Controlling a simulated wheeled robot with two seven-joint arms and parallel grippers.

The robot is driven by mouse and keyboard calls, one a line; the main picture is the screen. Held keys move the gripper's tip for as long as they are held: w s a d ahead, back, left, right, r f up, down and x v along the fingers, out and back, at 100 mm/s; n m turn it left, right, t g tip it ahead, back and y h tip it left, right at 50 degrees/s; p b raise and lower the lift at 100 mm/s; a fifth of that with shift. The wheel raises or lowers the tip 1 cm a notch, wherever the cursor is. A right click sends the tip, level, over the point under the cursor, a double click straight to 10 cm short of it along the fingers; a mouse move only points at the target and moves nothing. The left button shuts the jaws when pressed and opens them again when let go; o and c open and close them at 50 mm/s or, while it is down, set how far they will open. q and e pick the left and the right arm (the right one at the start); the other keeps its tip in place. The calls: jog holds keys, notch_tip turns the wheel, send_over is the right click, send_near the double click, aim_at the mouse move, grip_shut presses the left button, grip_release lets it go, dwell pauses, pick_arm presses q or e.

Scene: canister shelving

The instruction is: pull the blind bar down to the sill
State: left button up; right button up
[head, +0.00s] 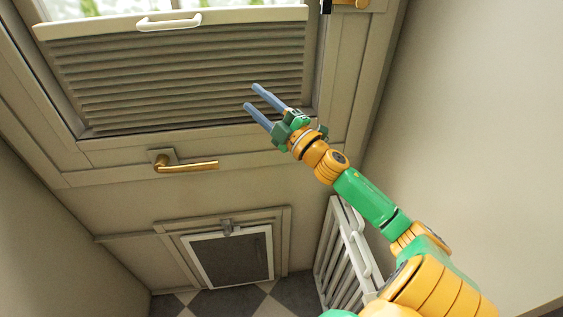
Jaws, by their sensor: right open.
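The pale blind bar (210,19) runs across the top of the head view, with a white loop handle (168,20) at its middle. Grey pleated blind (170,75) spreads below the bar, down to the lower window frame. The sill (130,144) is the beige ledge under the pleats. My right gripper (251,96) is open and empty, its two blue fingers pointing up and left in front of the pleats' lower right part. It is below and to the right of the bar's handle, apart from it. My left gripper is out of view.
A brass lever handle (187,166) sticks out below the sill. A framed dark flap (230,257) is low in the door. A white slatted rack (345,258) stands at the lower right, near my right arm. A plain wall (480,120) closes the right side.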

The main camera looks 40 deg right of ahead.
jog(key=s+a+f+m+g+h, duration=0.1)
jog(key=s+f+m+g, duration=0.3)
jog(key=f, duration=0.5)
jog(key=s+a+f+m+g+h, duration=0.1)
jog(key=s+a+f+m+g, duration=0.2)
jog(key=f, duration=0.6)
jog(key=s+a+f+m+g+h, duration=0.2)
jog(key=s+a+f+m+g, duration=0.1)
jog(key=s+f, duration=0.4)
notch_tip(320, 180, down, 3)
jog(key=shift+s+a+r+m+g, duration=0.1)
jog(key=shift+s+a+m+g, duration=0.25)
jog(key=shift+m+g, duration=0.6)
